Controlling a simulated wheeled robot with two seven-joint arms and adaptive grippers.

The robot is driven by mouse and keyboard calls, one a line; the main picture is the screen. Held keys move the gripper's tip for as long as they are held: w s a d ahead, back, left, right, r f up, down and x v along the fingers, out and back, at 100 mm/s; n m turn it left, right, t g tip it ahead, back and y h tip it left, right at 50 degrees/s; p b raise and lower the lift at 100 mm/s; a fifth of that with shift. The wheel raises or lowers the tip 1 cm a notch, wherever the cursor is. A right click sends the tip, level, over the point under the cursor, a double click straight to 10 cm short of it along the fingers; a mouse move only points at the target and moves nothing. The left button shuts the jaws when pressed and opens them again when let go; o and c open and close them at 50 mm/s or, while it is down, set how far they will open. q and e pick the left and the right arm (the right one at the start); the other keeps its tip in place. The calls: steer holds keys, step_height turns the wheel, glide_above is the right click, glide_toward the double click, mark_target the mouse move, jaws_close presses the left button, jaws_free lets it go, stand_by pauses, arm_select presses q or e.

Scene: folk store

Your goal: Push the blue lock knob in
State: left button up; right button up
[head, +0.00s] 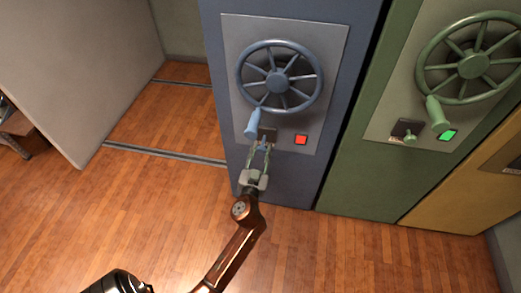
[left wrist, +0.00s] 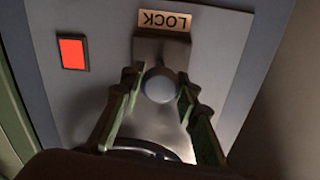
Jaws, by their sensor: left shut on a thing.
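The blue lock knob (left wrist: 160,86) sits on a dark mount below a LOCK label (left wrist: 166,20) in the left wrist view. In the head view the dark mount (head: 267,134) is on the grey panel of the blue cabinet, below the blue handwheel (head: 281,80). My left gripper (head: 262,150) is at the knob, its two fingers on either side of it and shut on it; it also shows in the left wrist view (left wrist: 161,100). The fingers partly hide the knob in the head view. My right gripper is not in view.
A lit red square (head: 301,140) is beside the lock; it also shows in the left wrist view (left wrist: 72,52). The wheel's handle (head: 253,122) hangs close above my left gripper. A green cabinet (head: 365,165) with a green light (head: 447,135) stands right. Wooden floor lies open at left.

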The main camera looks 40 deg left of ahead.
mark_target(263, 142)
arm_select(q)
jaws_close()
steer(key=shift+w+a, duration=0.1)
steer(key=shift+w, duration=0.1)
steer(key=x, duration=0.3)
steer(key=shift+s+f+b, duration=0.1)
steer(key=shift+b, duration=0.3)
steer(key=shift+r, duration=0.2)
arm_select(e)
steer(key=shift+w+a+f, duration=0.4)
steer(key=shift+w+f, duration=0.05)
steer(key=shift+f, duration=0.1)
arm_select(q)
steer(key=o, duration=1.2)
jaws_free()
steer(key=shift+a+f, duration=0.1)
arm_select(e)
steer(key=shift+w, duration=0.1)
arm_select(q)
step_height(263, 142, up, 10)
